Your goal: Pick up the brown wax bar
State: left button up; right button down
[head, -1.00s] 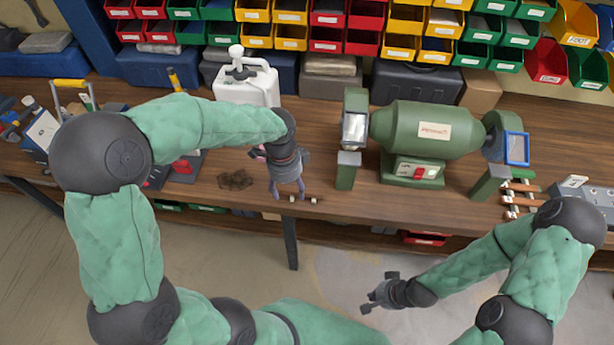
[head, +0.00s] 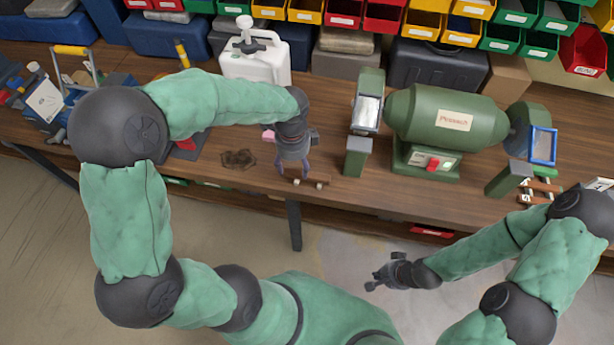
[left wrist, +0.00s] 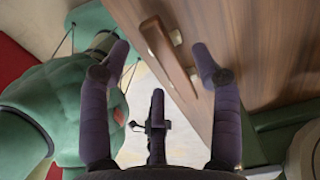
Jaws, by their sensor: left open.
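A small brown bar with pale pieces at its ends, which looks like the brown wax bar (head: 308,183), lies on the wooden bench (head: 340,196) close to its front edge. In the left wrist view the bar (left wrist: 163,50) shows beyond the fingertips, in the gap between them. My left gripper (head: 293,170) points down at the bench, just left of and above the bar in the head view. It is open and empty, and its fingers (left wrist: 160,58) stand wide apart in the left wrist view. My right gripper (head: 376,280) hangs in front of the bench, its fingers spread and empty.
A green bench grinder (head: 430,115) stands right of the bar. A white canister (head: 252,68) stands behind my left gripper. A dark stain (head: 238,159) marks the bench to the left. Coloured bins (head: 418,22) line the back. Tools crowd the left end.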

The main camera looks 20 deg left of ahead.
aim_at(295, 174)
pick_arm(q)
notch_tip(295, 174, down, 4)
jog(key=shift+s+r+b, duration=0.1)
jog(key=shift+r+b, duration=0.05)
jog(key=shift+b, duration=0.5)
grip_shut()
jog(key=shift+r, duration=0.1)
jog(key=shift+r, duration=0.1)
